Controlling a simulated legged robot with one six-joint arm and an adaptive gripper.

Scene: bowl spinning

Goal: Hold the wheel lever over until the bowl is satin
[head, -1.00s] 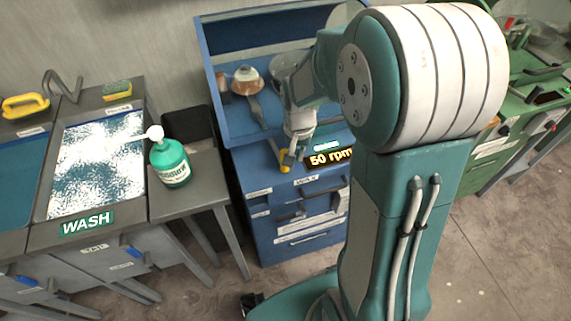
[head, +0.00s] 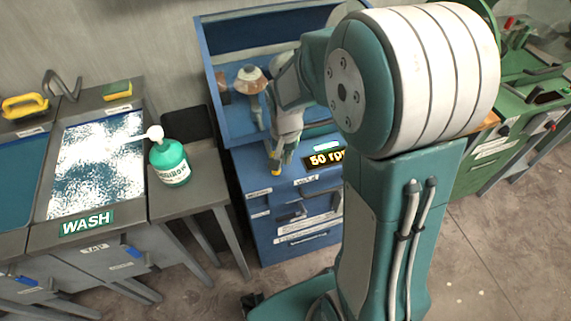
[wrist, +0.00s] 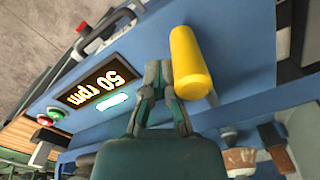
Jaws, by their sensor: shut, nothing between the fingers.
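The yellow lever handle (wrist: 190,62) stands out from the front of the blue wheel bench (head: 258,164). In the wrist view my gripper (wrist: 158,72) is shut and empty, with its fingers close against the side of the handle, not around it; exact contact is hard to tell. In the head view my gripper (head: 281,154) is at the bench front, by the yellow handle (head: 275,171). A brown bowl (head: 250,80) with a paler middle sits inside the blue bench; its finish is too small to judge. The display (wrist: 98,90) reads 50 rpm.
A teal pump bottle (head: 169,163) stands on a grey side table left of the bench. Farther left is a wash basin (head: 95,165) with a yellow-green sponge (head: 118,90) behind it. A green bench (head: 500,150) stands at the right.

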